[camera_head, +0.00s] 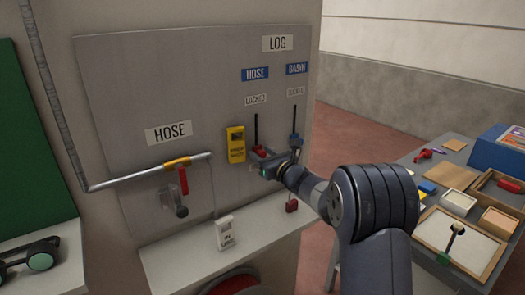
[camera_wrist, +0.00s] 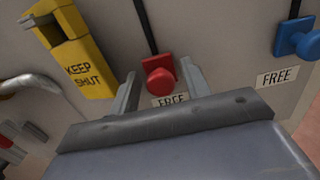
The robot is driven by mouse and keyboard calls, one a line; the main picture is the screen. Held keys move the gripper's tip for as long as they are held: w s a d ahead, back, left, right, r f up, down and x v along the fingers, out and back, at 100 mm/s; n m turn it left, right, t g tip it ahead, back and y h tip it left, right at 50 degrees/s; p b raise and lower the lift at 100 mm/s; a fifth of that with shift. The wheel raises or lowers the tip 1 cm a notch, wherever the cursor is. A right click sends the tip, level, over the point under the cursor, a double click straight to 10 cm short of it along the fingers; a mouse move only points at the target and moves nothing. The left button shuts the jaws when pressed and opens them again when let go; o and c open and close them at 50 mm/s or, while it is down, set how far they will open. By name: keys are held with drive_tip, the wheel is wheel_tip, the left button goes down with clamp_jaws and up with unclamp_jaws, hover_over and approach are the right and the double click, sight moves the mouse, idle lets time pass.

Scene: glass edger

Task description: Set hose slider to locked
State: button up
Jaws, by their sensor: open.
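The hose slider's red knob (camera_wrist: 159,80) sits near the lower end of its dark vertical slot, just above a white FREE label (camera_wrist: 170,101). The slot also shows in the head view under the blue HOSE sign (camera_head: 255,73) and the LOCKED label (camera_head: 255,99), which marks its upper end. My gripper (camera_wrist: 160,88) is open, with one finger on each side of the red knob. I cannot tell whether the fingers touch it. In the head view my gripper (camera_head: 262,160) is at the panel, over the lower part of the slot.
The blue basin slider knob (camera_wrist: 298,39) is close on the right, by its own FREE label (camera_wrist: 277,77). A yellow KEEP SHUT piece (camera_wrist: 75,55) is close on the left. A pipe (camera_head: 140,175) with a red lever (camera_head: 183,181) is further left. A cluttered table (camera_head: 425,185) stands right.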

drive_tip(key=shift+w+a, duration=0.15)
drive_tip(key=shift+w, duration=0.05)
drive_tip(key=shift+c, duration=0.5)
clamp_jaws()
